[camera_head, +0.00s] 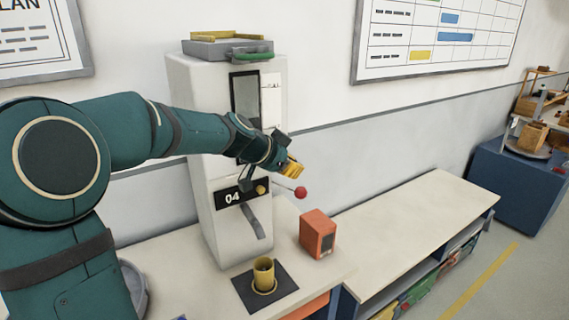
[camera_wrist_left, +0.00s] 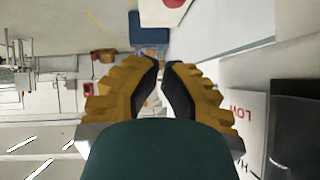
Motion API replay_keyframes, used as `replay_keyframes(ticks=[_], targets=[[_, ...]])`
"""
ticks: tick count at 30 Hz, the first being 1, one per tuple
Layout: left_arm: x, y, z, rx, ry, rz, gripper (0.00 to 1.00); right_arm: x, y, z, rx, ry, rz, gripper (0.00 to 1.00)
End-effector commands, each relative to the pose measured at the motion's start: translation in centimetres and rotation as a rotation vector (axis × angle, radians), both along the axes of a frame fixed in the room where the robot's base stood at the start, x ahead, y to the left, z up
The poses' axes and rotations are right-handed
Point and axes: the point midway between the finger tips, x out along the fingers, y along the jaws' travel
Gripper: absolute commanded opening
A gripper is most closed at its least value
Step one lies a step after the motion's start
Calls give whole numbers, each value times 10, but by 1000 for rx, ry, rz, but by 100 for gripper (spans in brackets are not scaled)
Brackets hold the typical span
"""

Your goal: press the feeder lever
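The feeder is a tall white cabinet (camera_head: 222,225) marked 04, standing on the table in the head view. Its lever ends in a red ball knob (camera_head: 301,192) that sticks out at the front right. My left gripper (camera_head: 293,169) is just above the knob, with a small gap showing between them. Its yellow fingers (camera_wrist_left: 160,68) are brought together at the tips in the left wrist view, with nothing seen between them. A yellow cup (camera_head: 263,270) stands on a dark mat below the feeder's chute. My right gripper is not in view.
An orange box (camera_head: 317,234) stands on the table right of the feeder, below the knob. A grey tray (camera_head: 228,48) sits on the feeder's top. A long low bench (camera_head: 410,215) with a clear top runs to the right, toward a blue cabinet (camera_head: 520,185).

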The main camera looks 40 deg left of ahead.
Motion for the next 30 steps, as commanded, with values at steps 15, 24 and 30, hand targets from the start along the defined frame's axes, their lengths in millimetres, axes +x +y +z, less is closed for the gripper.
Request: replay_keyframes(ticks=[15,24,30], targets=[[43,-6,-64,0,1,1,0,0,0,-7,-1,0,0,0],[44,-6,-69,0,0,0,0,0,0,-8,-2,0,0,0],[43,-6,-70,1,-1,0,0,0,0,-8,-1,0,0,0]])
